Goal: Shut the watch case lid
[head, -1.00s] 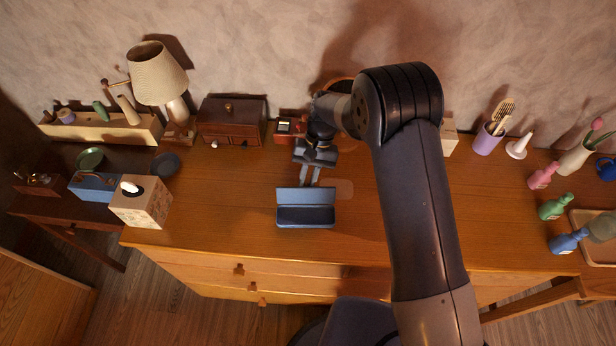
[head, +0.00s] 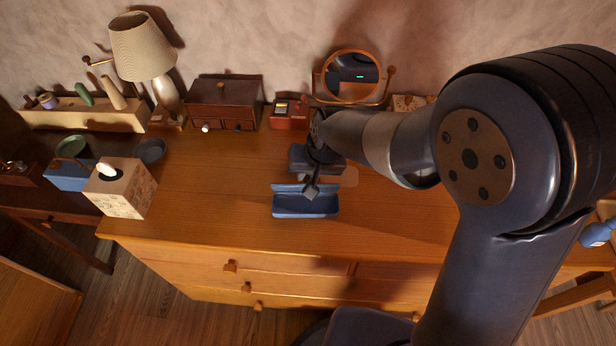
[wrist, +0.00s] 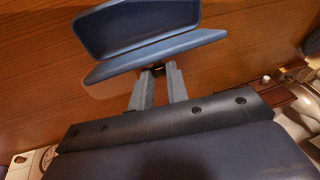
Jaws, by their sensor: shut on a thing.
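The blue watch case (head: 306,211) stands on the dresser top with its lid (head: 288,187) raised along the back edge. In the head view the lid shows as a narrow strip, partly hidden by my gripper. My gripper (head: 311,190) reaches over the lid from behind. In the wrist view, the case's hollow body (wrist: 140,22) lies beyond the lid (wrist: 190,43). The fingers of my gripper (wrist: 160,69) are close together at the lid's edge, shut on it; the exact contact is hard to see.
Behind stand a round mirror (head: 350,76), a small red box (head: 290,114) and a dark wooden chest (head: 224,104). A tissue box (head: 120,188) is at the left end. The dresser top (head: 215,190) left of the case is clear.

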